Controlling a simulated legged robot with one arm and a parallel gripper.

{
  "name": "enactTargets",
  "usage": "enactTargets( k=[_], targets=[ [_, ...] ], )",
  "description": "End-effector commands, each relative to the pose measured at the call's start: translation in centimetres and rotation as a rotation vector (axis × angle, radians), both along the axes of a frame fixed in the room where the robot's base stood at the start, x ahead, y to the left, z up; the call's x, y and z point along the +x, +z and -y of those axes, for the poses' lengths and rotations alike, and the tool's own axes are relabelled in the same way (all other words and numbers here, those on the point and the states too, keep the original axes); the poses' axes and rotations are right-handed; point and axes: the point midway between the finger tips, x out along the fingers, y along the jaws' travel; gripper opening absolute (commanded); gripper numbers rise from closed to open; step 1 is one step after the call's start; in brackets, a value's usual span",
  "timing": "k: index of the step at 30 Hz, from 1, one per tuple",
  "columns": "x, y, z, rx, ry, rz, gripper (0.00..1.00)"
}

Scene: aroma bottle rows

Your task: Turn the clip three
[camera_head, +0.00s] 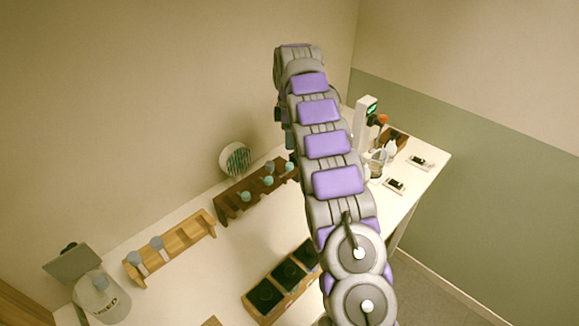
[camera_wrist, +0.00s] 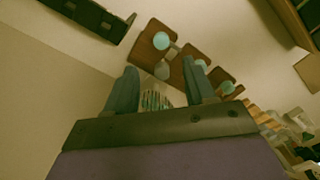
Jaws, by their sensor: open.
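No part marked as clip three can be picked out. Two small dark pieces on pale plates, a nearer one (camera_head: 395,185) and a farther one (camera_head: 420,162), lie at the table's right end; I cannot tell what they are. My gripper (camera_wrist: 160,68) is open in the wrist view, with its two blue-grey fingers apart and nothing seen held. Beyond the fingers is a dark brown rack (camera_wrist: 153,41) with teal-topped bottles (camera_wrist: 161,40). I cannot tell how far off it is. In the head view my arm hides the gripper.
The white table (camera_head: 215,270) holds the dark rack (camera_head: 231,199), a light wooden rack (camera_head: 181,239) with grey bottles, and a box with black compartments (camera_head: 265,297). A white round striped object (camera_head: 236,158) stands by the wall. A device with a green screen (camera_head: 364,116) stands right of my arm.

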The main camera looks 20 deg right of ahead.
Motion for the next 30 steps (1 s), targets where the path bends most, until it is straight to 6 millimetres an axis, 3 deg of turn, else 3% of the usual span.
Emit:
enactTargets(
  k=[18, 30],
  targets=[
    [-0.1, -9.2, -0.1, 0.001, 0.001, -0.004, 0.54],
    [-0.1, -10.2, 0.0, 0.000, 0.000, 0.000, 0.54]
  ],
)
